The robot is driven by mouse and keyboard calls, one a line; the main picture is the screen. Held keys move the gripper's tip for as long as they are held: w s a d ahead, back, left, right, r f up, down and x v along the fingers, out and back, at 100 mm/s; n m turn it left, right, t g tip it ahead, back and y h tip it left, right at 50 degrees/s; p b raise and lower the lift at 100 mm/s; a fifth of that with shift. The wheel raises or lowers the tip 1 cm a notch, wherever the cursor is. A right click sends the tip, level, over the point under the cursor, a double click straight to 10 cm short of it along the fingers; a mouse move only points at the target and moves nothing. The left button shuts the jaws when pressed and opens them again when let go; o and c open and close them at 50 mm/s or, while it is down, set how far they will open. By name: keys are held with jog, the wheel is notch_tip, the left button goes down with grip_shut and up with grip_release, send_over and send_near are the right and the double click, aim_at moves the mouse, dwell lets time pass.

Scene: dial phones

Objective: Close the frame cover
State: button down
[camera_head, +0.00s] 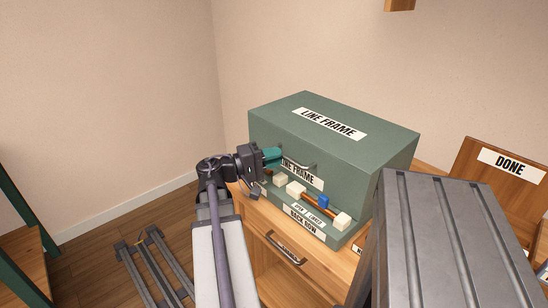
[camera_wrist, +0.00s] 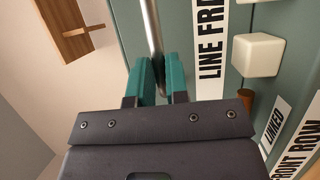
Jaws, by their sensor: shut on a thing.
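The line frame is a green box on a wooden cabinet, with a "LINE FRAME" label on its top. Its front cover (camera_head: 262,133) carries a second "LINE FRAME" label and a metal bar handle (camera_head: 303,165). Blocks and label strips below the cover are exposed. My gripper (camera_head: 272,156) is at the left part of the handle, its teal fingers shut on it. In the wrist view, the bar (camera_wrist: 153,35) runs between the fingertips (camera_wrist: 159,75), beside the label. The fingers hide part of the bar. I cannot tell the cover's exact angle.
A cabinet drawer handle (camera_head: 286,252) is below. A wooden "DONE" board (camera_head: 502,185) stands at right.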

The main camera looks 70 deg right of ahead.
jog(key=shift+s+a+f, duration=0.1)
jog(key=shift+a+f, duration=0.05)
jog(key=shift+f, duration=0.25)
jog(key=c, duration=1.4)
grip_release()
jog(key=shift+o, duration=1.4)
jog(key=v, duration=1)
jog(key=shift+w+a, duration=0.2)
jog(key=shift+w, duration=0.2)
